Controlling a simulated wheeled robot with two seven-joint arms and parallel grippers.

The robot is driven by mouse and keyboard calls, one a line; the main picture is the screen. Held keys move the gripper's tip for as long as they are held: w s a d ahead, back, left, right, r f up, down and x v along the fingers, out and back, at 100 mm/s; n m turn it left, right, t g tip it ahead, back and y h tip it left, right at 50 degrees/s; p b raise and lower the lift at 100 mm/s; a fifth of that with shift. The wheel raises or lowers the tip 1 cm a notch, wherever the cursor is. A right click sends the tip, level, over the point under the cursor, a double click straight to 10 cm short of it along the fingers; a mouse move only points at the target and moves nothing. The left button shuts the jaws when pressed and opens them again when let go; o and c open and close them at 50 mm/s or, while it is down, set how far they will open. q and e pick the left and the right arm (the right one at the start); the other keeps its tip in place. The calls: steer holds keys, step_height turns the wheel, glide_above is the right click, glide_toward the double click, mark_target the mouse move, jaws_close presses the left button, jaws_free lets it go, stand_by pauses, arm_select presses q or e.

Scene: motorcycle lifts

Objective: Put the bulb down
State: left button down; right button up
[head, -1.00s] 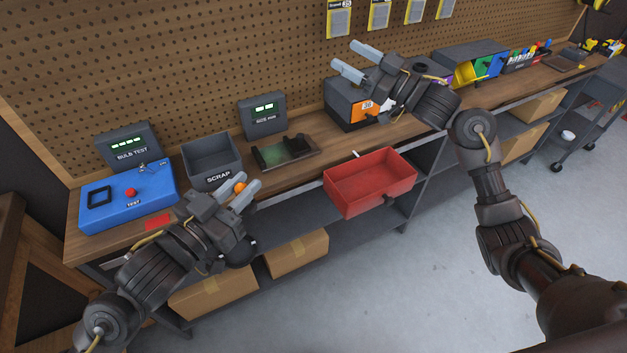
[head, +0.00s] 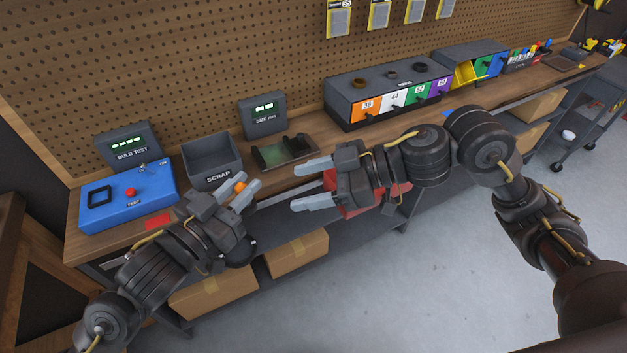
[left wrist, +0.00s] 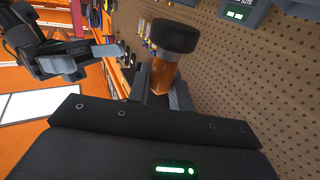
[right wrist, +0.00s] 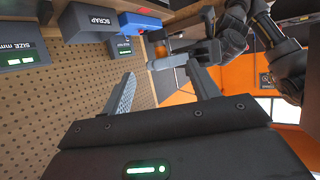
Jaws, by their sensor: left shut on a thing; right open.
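My left gripper (head: 247,184) is shut on the bulb (head: 239,187), whose orange part shows between the fingers. The left wrist view shows it closer, with orange glass (left wrist: 165,76) and a wide black end. It is held near the bench front, in front of the scrap bin. My right gripper (head: 309,186) is open and empty, its fingers pointing left toward the left gripper with a gap between them. In the right wrist view the bulb (right wrist: 163,62) appears beyond the open fingers.
On the bench are a blue bulb tester (head: 150,200), a grey scrap bin (head: 213,174), a green-bedded size gauge (head: 290,151) and a cabinet of numbered drawers (head: 400,112). The red bin (head: 350,211) at the bench front is mostly hidden by my right gripper.

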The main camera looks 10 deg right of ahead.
mark_target(254, 203)
steer(key=x, duration=1.1)
steer(key=shift+a, duration=0.15)
steer(key=c, duration=1)
arm_select(q)
steer(key=c, duration=1.2)
jaws_free()
arm_select(e)
steer(key=shift+r, duration=0.1)
steer(key=shift+c, duration=0.3)
arm_select(q)
steer(key=shift+o, duration=0.2)
